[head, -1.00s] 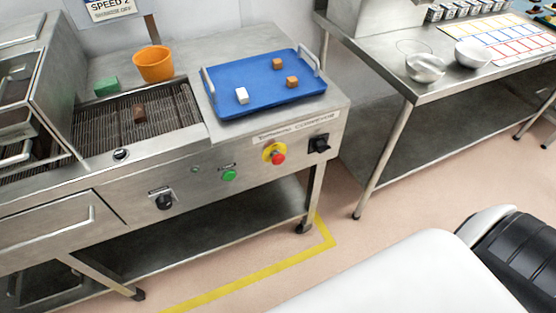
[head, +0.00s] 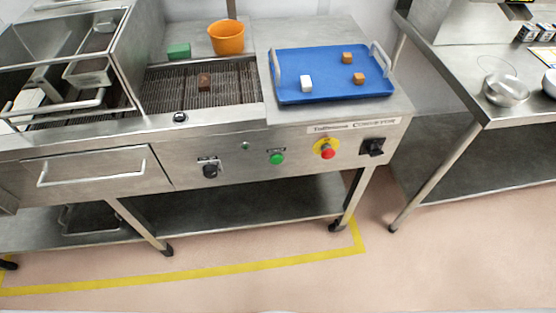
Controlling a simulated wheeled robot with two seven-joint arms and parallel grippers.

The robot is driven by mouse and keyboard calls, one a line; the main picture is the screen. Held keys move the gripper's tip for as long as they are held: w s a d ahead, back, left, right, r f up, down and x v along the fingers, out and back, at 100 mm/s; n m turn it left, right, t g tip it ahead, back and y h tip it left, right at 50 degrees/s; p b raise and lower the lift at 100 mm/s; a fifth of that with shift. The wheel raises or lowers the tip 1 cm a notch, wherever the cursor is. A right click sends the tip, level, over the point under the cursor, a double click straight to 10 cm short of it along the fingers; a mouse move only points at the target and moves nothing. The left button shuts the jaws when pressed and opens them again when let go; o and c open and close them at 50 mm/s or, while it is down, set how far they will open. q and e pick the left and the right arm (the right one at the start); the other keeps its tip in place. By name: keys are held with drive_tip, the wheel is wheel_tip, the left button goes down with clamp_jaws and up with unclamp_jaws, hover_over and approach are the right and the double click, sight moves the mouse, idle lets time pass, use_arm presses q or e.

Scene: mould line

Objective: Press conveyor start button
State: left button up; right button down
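The conveyor machine (head: 330,178) stands ahead of me in the head view, with its control panel on the front face. The green button (head: 277,158) sits on this panel, right of a black rotary knob (head: 210,170). Right of it are a red emergency stop (head: 327,153) on a yellow plate and a black switch (head: 372,147). A small dark green dot (head: 245,146) lies left of the green button. The mesh belt (head: 235,90) carries a brown block (head: 205,82). Neither of my grippers is in view.
A blue tray (head: 335,92) with a white and two brown blocks sits on the machine's right top. An orange bucket (head: 227,37) and green block (head: 178,50) stand behind the belt. A steel table (head: 470,95) stands right. Floor in front is clear, with yellow tape (head: 200,273).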

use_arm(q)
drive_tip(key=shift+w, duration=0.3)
